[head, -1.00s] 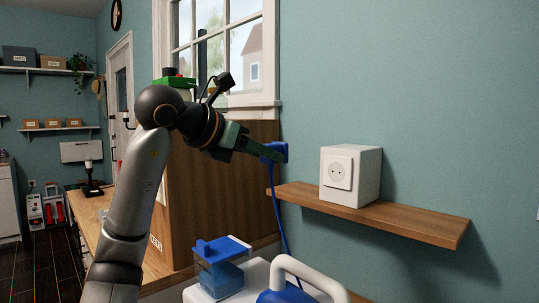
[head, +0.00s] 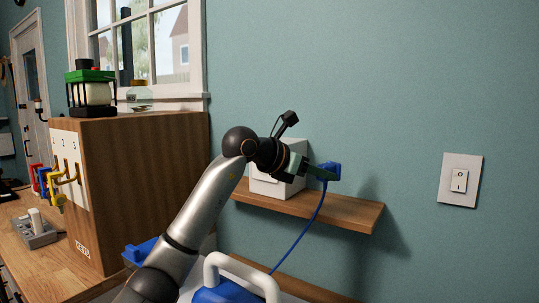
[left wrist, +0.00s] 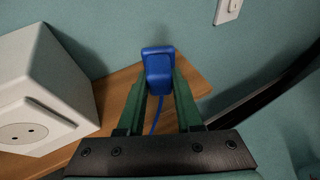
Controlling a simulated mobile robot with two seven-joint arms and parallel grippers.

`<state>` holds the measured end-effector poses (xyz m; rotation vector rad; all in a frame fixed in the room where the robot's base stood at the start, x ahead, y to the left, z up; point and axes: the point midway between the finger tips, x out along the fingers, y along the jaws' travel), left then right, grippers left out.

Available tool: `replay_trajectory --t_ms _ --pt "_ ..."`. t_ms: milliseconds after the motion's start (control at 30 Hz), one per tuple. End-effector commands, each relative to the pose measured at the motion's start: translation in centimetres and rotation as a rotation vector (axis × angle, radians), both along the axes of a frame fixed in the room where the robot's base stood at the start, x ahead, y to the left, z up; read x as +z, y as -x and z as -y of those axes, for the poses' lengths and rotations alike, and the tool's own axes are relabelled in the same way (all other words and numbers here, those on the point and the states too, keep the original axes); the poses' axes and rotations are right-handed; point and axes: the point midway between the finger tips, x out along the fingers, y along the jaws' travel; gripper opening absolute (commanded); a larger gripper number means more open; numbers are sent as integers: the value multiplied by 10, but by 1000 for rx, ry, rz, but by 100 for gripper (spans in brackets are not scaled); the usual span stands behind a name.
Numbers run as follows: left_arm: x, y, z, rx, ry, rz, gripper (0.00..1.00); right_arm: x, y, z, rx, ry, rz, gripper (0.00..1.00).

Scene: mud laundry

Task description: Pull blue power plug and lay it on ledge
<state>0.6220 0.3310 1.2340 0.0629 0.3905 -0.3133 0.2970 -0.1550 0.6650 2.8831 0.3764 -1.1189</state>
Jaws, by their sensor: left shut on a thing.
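My left gripper (head: 320,172) is shut on the blue power plug (head: 331,171). In the left wrist view the plug (left wrist: 157,70) sits between the tips of the two green fingers. Its blue cord (head: 304,232) hangs down from it. The plug is held above the right part of the wooden ledge (head: 350,214), apart from the socket. The white socket box (head: 262,187) stands on the ledge, partly hidden by my arm; its two-hole socket face (left wrist: 22,134) is empty. My right gripper is not in view.
The ledge's right end (left wrist: 196,84) is bare. A wall switch (head: 459,181) is to the right. A white-handled blue-and-white appliance (head: 240,266) stands below. A wooden cabinet (head: 150,180) with a green-framed lantern (head: 92,90) on top is at left.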

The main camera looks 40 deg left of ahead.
Motion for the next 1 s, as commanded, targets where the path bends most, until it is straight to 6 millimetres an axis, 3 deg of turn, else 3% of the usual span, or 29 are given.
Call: replay_trajectory --t_ms 100,300,700,1000 --pt "-8 -19 27 -41 2 -1 0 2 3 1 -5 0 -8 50" --pt "-17 -32 46 -70 1 1 0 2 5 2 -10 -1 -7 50" --pt "-42 -33 48 -72 0 1 0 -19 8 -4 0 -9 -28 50" --pt "-69 -32 48 -74 1 2 0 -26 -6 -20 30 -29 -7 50"
